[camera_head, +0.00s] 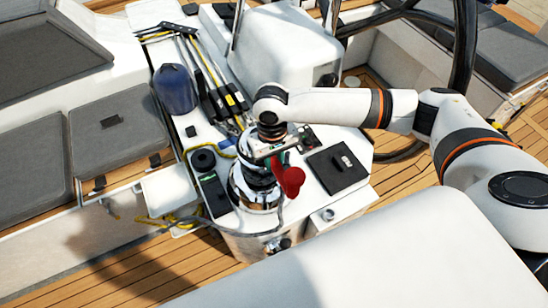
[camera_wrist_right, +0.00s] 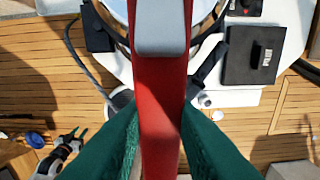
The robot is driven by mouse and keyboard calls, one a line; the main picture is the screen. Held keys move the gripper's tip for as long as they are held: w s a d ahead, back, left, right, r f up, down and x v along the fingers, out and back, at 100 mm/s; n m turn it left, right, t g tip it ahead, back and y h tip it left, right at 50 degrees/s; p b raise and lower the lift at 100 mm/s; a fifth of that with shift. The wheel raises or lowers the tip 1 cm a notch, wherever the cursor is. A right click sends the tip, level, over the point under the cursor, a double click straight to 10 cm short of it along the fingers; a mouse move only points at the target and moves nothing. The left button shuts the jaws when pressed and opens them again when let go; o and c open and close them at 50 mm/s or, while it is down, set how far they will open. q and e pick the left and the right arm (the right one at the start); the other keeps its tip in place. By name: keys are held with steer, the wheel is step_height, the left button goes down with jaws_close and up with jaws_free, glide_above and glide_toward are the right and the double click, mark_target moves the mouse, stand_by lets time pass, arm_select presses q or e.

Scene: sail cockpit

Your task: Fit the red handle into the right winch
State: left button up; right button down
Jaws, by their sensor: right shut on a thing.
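My right gripper (camera_head: 274,152) is above the chrome right winch (camera_head: 255,192) and shut on the red handle (camera_head: 290,178). In the right wrist view, its green fingers (camera_wrist_right: 160,145) press on both sides of the red handle (camera_wrist_right: 158,95), which runs up the picture and has a grey part near the top. The handle's far end and the winch top are hidden, so I cannot tell whether they touch. My left gripper (camera_wrist_right: 72,145) shows small at the lower left of the right wrist view; its opening is unclear.
A dark blue bag-like object (camera_head: 174,89) and yellow-black ropes lie behind. Wooden deck (camera_head: 130,265) is open in front.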

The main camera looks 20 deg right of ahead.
steer(key=shift+f, duration=0.15)
steer(key=c, duration=0.7)
jaws_free()
steer(key=shift+o, duration=0.2)
step_height(320, 180, up, 3)
steer(key=p, duration=0.3)
steer(key=shift+f+p, duration=0.1)
steer(key=shift+p, duration=0.2)
step_height(320, 180, up, 2)
steer(key=shift+p, duration=0.95)
steer(key=shift+r, duration=2.1)
